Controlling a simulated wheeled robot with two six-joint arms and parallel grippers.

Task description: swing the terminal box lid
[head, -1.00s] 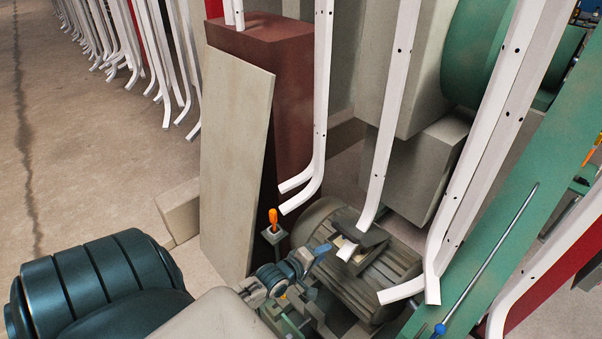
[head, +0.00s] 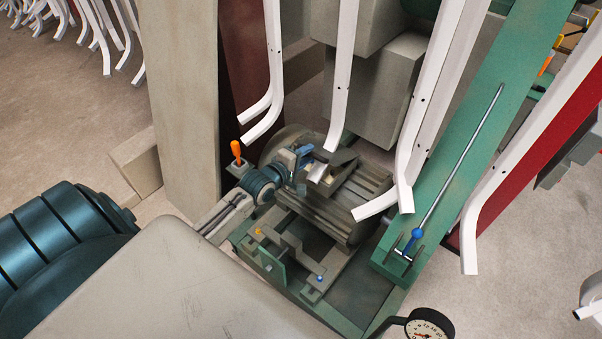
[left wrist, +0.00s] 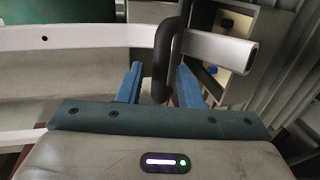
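The terminal box (head: 342,160) is a small grey box on top of the ribbed grey motor (head: 355,205). Its lid is hard to make out in the head view. My left gripper (head: 305,153) is beside the box's left side, its blue fingers small and partly hidden. In the left wrist view, the blue fingers (left wrist: 163,88) stand apart on either side of a black loop handle (left wrist: 166,50), which appears closer to the right finger. No clear grip shows. My right gripper is not in view.
White chair-frame tubes (head: 340,80) hang close above the motor; one tube (left wrist: 90,37) crosses behind the handle. An orange-handled tool (head: 237,152) stands left of my wrist. A green beam (head: 450,150) with a blue-knobbed rod is at right. A dial gauge (head: 428,327) is at the bottom.

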